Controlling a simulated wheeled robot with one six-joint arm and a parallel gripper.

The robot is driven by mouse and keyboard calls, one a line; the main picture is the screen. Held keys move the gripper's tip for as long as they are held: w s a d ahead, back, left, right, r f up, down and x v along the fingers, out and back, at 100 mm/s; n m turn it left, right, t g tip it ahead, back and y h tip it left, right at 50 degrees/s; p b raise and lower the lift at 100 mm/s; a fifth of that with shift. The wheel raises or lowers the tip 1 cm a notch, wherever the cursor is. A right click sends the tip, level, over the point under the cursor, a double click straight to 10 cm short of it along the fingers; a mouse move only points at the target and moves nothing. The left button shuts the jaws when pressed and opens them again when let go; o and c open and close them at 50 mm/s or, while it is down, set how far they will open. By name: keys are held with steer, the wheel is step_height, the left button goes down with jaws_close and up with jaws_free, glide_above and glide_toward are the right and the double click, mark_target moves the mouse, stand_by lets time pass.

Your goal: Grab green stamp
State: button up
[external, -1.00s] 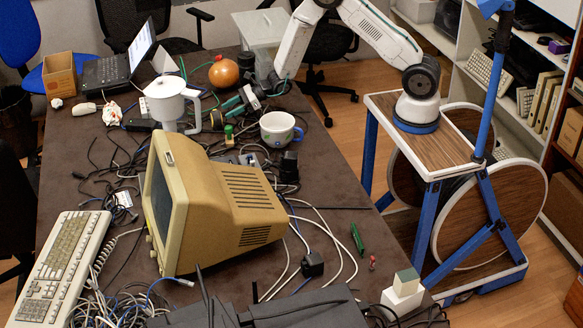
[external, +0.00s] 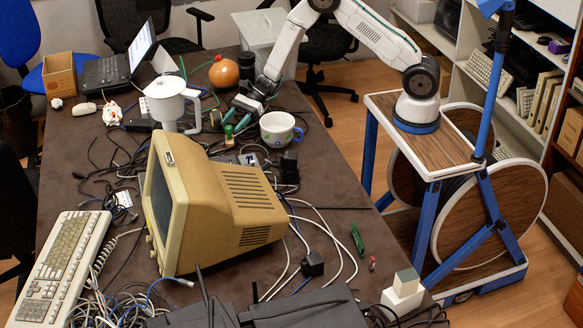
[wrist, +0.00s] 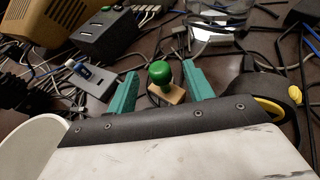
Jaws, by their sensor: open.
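The green stamp (external: 229,131) stands on the dark table, left of the white mug and right of the white jug. In the wrist view it shows as a round green knob on a wooden base (wrist: 160,74). My gripper (external: 237,117) is open just by the stamp. In the wrist view its two teal fingers (wrist: 161,82) are spread, one to either side of the stamp, with gaps between. Nothing is held. I cannot tell from these views whether the fingertips are level with the stamp.
The white mug (external: 278,129) stands close to the right of my gripper. Cables and adapters clutter the table around the stamp. A beige monitor (external: 215,200) stands in front.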

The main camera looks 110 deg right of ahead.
mark_target(229, 126)
steer(key=x, duration=0.3)
steer(key=shift+f, duration=0.15)
steer(key=c, duration=1.1)
